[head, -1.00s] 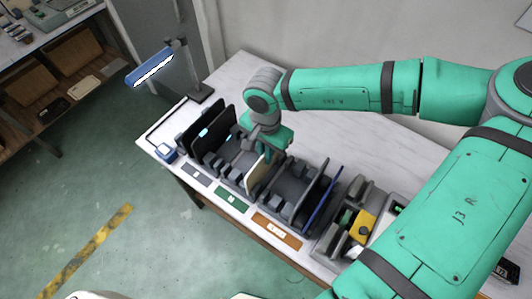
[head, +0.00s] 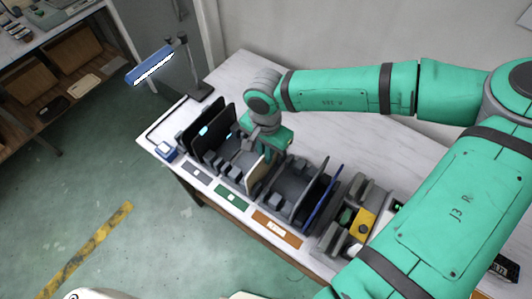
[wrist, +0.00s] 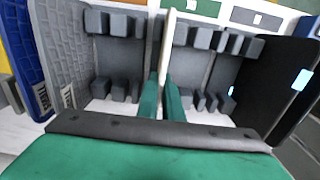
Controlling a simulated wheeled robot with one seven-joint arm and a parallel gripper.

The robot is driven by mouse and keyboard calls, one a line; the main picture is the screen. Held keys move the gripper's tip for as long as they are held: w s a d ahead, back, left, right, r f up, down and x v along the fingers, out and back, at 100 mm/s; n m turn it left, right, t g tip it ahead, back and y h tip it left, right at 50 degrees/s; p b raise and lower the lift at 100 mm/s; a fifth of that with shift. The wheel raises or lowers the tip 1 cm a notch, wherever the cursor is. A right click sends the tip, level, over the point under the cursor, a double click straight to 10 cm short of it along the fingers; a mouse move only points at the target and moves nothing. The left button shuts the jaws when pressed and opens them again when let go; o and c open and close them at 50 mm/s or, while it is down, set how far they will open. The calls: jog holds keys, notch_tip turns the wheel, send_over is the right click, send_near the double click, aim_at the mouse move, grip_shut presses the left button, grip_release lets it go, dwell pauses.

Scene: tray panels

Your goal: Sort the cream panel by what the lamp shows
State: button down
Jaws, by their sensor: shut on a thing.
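The cream panel (head: 256,173) stands on edge in the grey rack (head: 284,187), near the middle of the row. It also shows in the wrist view as a thin pale edge (wrist: 167,38). My gripper (wrist: 162,95) is shut on the panel, with one green finger on each side of it. In the head view my gripper (head: 268,152) is over the rack and hides part of the panel. The lamp (head: 152,65) at the back left has a blue housing and a lit white strip. Whether the panel's lower edge is seated cannot be told.
Black panels (head: 194,127) stand at the rack's left, and a blue panel (head: 324,197) at its right. A grey label (head: 196,173), a green label (head: 231,197) and an orange label (head: 276,228) lie along the front. A yellow block (head: 362,224) sits further right. The table behind the rack is clear.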

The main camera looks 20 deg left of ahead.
jog(key=c, duration=1.8)
grip_release()
jog(key=shift+c, duration=0.2)
jog(key=shift+r, duration=0.1)
notch_tip(320, 180, up, 11)
jog(key=shift+f, duration=0.15)
